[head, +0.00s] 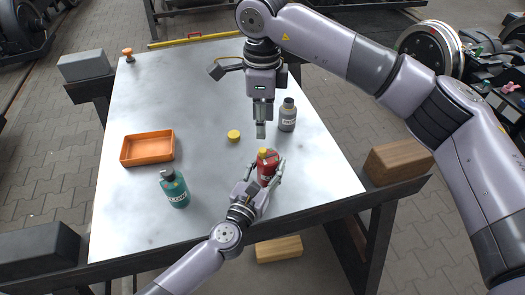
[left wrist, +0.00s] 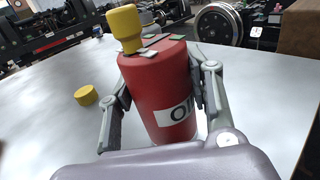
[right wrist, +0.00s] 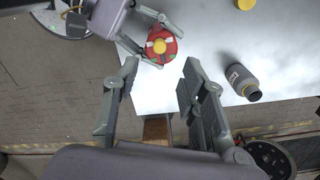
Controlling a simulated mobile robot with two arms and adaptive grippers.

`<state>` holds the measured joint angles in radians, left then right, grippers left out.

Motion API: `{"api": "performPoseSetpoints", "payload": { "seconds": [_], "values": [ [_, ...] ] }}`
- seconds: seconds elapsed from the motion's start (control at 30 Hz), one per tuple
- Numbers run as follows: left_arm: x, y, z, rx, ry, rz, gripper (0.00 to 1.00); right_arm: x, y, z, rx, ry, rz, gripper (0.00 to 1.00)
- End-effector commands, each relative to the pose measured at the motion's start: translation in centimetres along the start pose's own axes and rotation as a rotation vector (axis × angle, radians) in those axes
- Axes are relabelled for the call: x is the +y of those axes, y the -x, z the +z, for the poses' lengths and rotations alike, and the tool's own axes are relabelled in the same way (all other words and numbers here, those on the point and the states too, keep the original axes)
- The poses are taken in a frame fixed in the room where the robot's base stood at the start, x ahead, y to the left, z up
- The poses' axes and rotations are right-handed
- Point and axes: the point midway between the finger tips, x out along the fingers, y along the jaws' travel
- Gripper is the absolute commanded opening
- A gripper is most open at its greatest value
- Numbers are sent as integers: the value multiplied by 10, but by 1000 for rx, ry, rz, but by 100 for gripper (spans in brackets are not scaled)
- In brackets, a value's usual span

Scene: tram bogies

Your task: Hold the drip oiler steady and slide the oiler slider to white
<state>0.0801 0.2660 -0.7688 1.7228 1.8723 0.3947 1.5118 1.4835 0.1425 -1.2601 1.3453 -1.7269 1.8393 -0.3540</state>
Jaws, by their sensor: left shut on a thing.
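The drip oiler is a red can (head: 268,168) with a white label, standing upright near the table's front edge. It fills the left wrist view (left wrist: 165,90). A yellow knob (left wrist: 125,28), apparently the oiler slider, rises from its top; white (left wrist: 148,53) and green (left wrist: 177,37) patches and a dark line lie beside it. The right wrist view shows the knob (right wrist: 159,46) from above. My left gripper (head: 266,172) is shut on the can, one finger on each side. My right gripper (right wrist: 160,80) is open and empty, above and behind the oiler in the head view.
A grey bottle (head: 287,117) stands right of my right gripper. A yellow cap (head: 233,136) lies on the table (head: 190,90), left of the oiler. An orange tray (head: 148,159) and a teal bottle (head: 175,190) are further left. The table's back half is mostly clear.

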Motion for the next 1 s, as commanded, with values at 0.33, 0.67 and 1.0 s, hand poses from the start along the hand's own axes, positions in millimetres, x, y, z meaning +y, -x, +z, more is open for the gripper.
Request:
{"api": "performPoseSetpoints", "payload": {
  "seconds": [0.33,0.67,1.0],
  "values": [
    [0,0,0,1,0,1,15,0,32,0,0,-1,1,39],
    [0,0,0,0,0,0,54,0,32,0,0,-1,1,39],
    [0,0,0,0,0,0,70,0,32,0,0,-1,1,39]
  ]
}}
